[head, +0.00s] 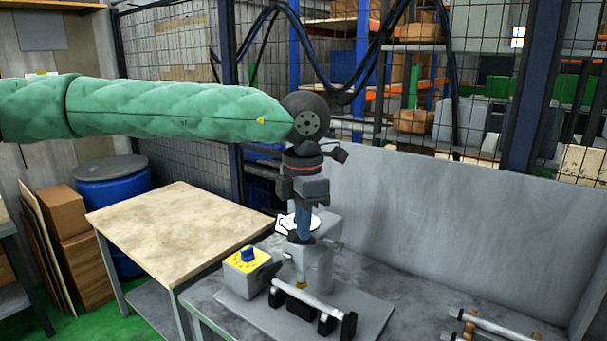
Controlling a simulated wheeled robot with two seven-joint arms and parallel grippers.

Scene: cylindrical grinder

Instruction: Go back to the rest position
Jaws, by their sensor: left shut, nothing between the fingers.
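My left arm comes in from the left in a green padded sleeve and bends down at a dark wrist. My left gripper (303,238) points down, shut and empty, in front of the grey upright part of the cylindrical grinder (322,262). It overlaps that part in the picture; I cannot tell if they touch. Below it, a light rod (305,298) lies across black supports on the grinder's grey base plate (368,318). My right gripper is not in view.
A grey box with a yellow top and blue knob (248,258) stands left of the grinder. A wooden-topped table (175,225) is further left, its top clear. A grey panel (440,220) stands behind the bench. Another rod on supports (500,328) lies at the lower right.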

